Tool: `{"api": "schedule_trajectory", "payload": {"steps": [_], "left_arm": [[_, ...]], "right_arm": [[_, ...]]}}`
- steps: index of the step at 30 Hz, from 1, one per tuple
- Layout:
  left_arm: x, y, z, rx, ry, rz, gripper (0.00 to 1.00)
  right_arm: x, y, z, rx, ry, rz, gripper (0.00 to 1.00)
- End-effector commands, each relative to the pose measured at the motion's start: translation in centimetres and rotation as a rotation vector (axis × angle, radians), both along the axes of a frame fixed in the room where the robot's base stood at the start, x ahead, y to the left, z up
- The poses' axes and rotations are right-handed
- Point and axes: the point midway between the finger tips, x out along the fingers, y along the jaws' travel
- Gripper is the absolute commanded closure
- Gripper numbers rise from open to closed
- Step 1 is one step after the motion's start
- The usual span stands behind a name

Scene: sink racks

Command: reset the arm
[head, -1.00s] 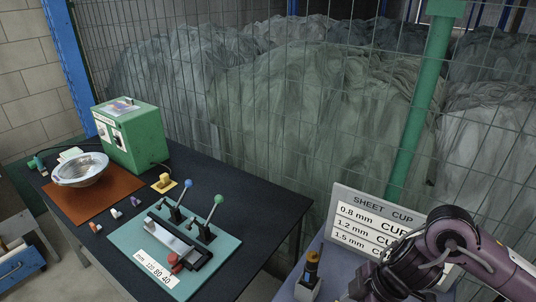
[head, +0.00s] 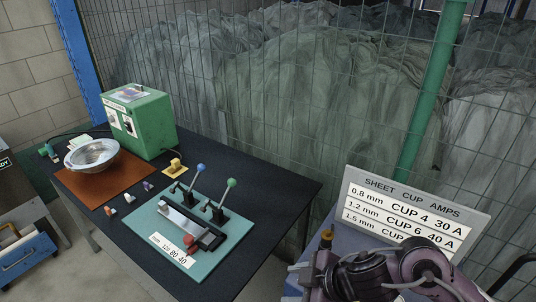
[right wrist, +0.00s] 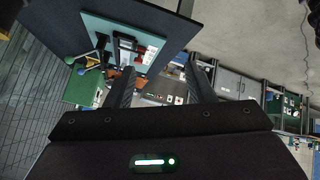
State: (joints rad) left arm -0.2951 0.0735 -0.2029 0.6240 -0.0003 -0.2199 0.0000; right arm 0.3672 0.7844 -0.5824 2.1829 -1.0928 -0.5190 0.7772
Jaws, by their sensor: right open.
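My right arm (head: 400,272) comes in at the lower right of the head view, in front of the lower part of a sheet-and-cup sign. I cannot make out its fingertips there. In the right wrist view my right gripper (right wrist: 160,66) is open, with its two dark fingers apart and nothing between them. The dark table (right wrist: 60,22) and its teal board (right wrist: 122,40) show beyond the fingers. My left arm and gripper are in no view.
The sign (head: 418,208) stands close behind my right arm, next to a yellow-and-black item (head: 326,240). The dark table (head: 262,190) holds a green box (head: 150,122), a metal bowl (head: 92,155) and a teal lever board (head: 150,222). A wire fence (head: 300,110) stands behind.

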Motion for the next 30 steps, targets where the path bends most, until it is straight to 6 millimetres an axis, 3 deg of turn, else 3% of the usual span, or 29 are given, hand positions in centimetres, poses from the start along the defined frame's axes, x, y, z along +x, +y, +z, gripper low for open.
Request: {"api": "schedule_trajectory", "payload": {"steps": [3, 6, 8, 11, 15, 21, 27, 30], "left_arm": [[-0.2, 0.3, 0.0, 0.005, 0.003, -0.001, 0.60], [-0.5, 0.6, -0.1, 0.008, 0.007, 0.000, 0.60], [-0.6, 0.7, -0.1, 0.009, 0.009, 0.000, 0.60], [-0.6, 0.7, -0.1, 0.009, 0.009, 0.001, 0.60], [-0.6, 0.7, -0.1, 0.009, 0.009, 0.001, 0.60], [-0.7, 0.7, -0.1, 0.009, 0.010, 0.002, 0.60], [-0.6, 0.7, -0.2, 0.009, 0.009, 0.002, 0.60], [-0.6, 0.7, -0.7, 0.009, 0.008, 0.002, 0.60]], "right_arm": [[0.5, 2.2, 1.2, 0.080, -0.072, -0.097, 0.51], [1.3, 2.5, 2.4, 0.135, -0.117, -0.257, 0.51], [1.7, 1.4, 2.7, 0.149, -0.114, -0.391, 0.51], [1.4, -1.9, 2.1, 0.130, -0.057, -0.610, 0.51], [-0.7, -6.4, -0.1, 0.069, 0.078, -0.840, 0.51], [-5.5, -11.1, -3.2, -0.020, 0.298, -1.058, 0.51], [-10.5, -13.9, -5.9, -0.090, 0.508, -1.195, 0.51], [-9.3, -13.6, -9.4, -0.098, 0.503, -1.184, 0.51]]}}
